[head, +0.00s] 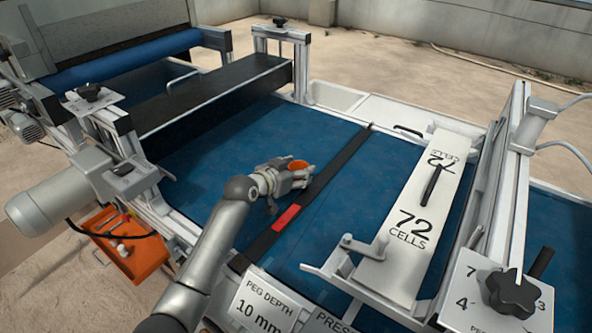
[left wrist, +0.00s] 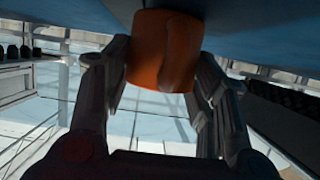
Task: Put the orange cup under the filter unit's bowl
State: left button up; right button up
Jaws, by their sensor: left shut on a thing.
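My left gripper (head: 290,179) is shut on the orange cup (head: 299,164) over the blue belt, left of the dark crossbar. Only the cup's upper part shows in the head view; whether it touches the belt I cannot tell. In the left wrist view the cup (left wrist: 160,48) sits between the two fingers (left wrist: 163,75), with the blue surface close behind it. I cannot make out the filter unit or its bowl with certainty in either view. My right gripper is not in view.
A dark crossbar (head: 325,180) with a red label (head: 287,218) crosses the blue belt (head: 245,150). A white "72 CELLS" plate (head: 440,185) stands to the right. An orange box (head: 140,255) with small white items hangs at the left. A black beam (head: 215,95) lies behind.

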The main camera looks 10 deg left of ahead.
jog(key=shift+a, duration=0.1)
pick_arm(q)
jog(key=shift+f, duration=0.15)
jog(key=o, duration=1)
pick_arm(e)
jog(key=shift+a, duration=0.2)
